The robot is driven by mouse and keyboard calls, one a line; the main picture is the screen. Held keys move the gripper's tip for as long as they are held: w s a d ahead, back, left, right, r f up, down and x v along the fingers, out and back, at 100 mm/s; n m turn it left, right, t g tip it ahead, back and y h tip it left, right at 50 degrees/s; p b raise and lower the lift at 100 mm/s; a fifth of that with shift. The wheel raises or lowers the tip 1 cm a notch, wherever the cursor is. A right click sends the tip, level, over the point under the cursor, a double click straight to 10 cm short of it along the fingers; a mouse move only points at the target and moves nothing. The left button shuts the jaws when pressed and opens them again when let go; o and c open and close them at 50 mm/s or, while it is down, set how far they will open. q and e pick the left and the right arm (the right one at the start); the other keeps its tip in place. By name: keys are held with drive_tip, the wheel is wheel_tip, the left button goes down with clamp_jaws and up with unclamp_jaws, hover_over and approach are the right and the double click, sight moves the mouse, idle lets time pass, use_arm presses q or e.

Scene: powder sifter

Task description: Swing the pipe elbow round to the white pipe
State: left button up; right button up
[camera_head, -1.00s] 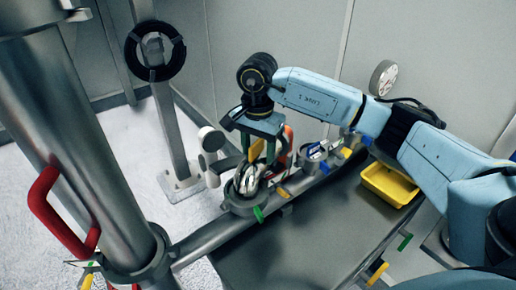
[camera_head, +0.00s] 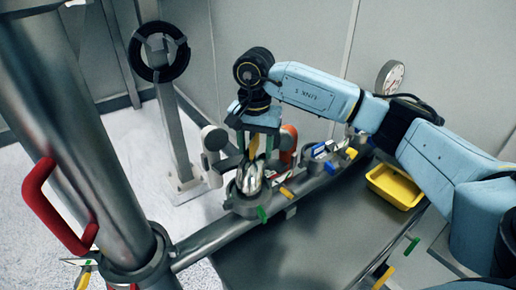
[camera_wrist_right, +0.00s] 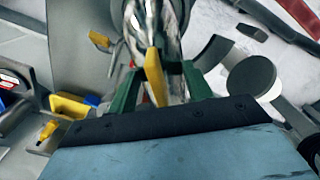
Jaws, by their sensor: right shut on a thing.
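The shiny metal pipe elbow (camera_head: 250,180) stands on a grey collar (camera_head: 245,204) of the low pipe. It also shows at the top of the wrist view (camera_wrist_right: 160,22). My right gripper (camera_head: 254,152) is above it, pointing down, and is shut on the elbow's yellow handle (camera_wrist_right: 154,76), which lies between its green fingers. Two pale round-ended parts stand left of the elbow, the upper one (camera_head: 214,138) apart from it; one may be the white pipe, but I cannot tell which. My left gripper is not in view.
A thick steel column (camera_head: 80,130) with a red handle (camera_head: 45,205) stands at the left. A post with a black ring (camera_head: 160,50) is behind. A yellow tray (camera_head: 393,186) and blue- and yellow-handled parts (camera_head: 322,152) are to the right. A dark metal surface (camera_head: 300,240) lies in front.

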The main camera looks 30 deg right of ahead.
drive_tip(key=shift+w, duration=0.1)
drive_tip(key=shift+w+a+n+b, duration=0.15)
drive_tip(key=shift+a+n+b, duration=0.1)
drive_tip(key=shift+n, duration=0.3)
drive_tip(key=shift+w+a+n+b, duration=0.15)
drive_tip(key=shift+n+b, duration=0.05)
drive_tip(key=shift+n, duration=0.35)
drive_tip(key=shift+w+a+n, duration=0.15)
drive_tip(key=shift+a+n, duration=0.05)
drive_tip(key=shift+n, duration=0.2)
drive_tip(key=shift+w+a+n+b, duration=0.1)
drive_tip(key=shift+a+n+b, duration=0.1)
drive_tip(key=shift+n+b, duration=0.25)
drive_tip(key=shift+w+a+n, duration=0.1)
drive_tip(key=shift+a+n, duration=0.1)
drive_tip(key=shift+n, duration=0.25)
drive_tip(key=shift+a+n, duration=0.2)
drive_tip(key=shift+n, duration=0.3)
